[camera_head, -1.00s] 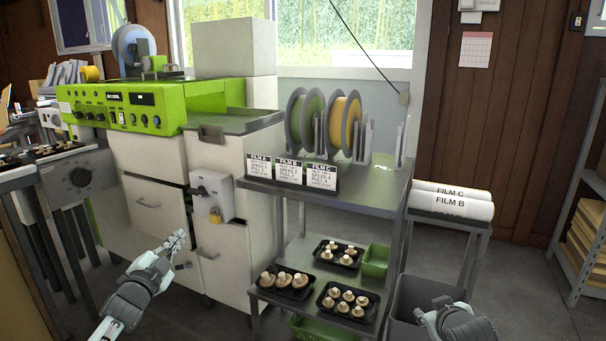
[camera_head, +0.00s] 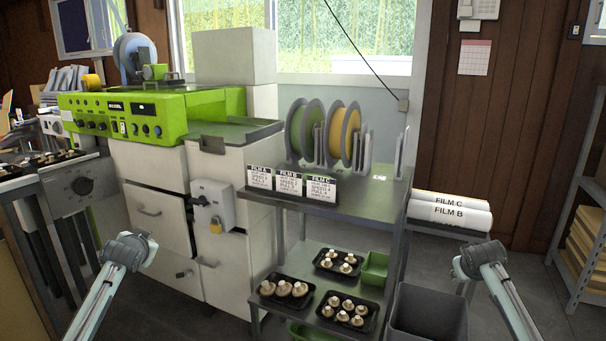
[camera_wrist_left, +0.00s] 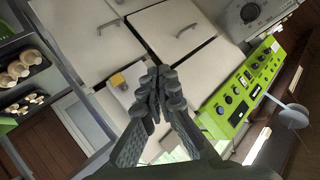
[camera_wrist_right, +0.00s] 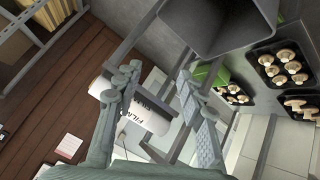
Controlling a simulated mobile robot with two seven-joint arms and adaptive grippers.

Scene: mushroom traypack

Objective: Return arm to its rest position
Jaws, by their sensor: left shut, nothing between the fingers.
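My left gripper (camera_wrist_left: 160,76) is shut and empty in the left wrist view, with its fingertips together in front of the white cabinet doors. My right gripper (camera_wrist_right: 157,77) is open in the left-right sense in its wrist view, its two fingers apart with nothing held between them. A film roll behind it is only background. In the head view my left arm (camera_head: 108,282) comes up from the lower left and my right arm (camera_head: 500,290) from the lower right. Neither gripper's fingers can be made out in that view.
The green-topped machine (camera_head: 150,112) stands at left. The steel table (camera_head: 370,196) holds film reels and cards; mushroom trays (camera_head: 268,302) sit on its lower shelf. A grey bin (camera_head: 430,318) and a stand with film rolls (camera_head: 450,213) are at right.

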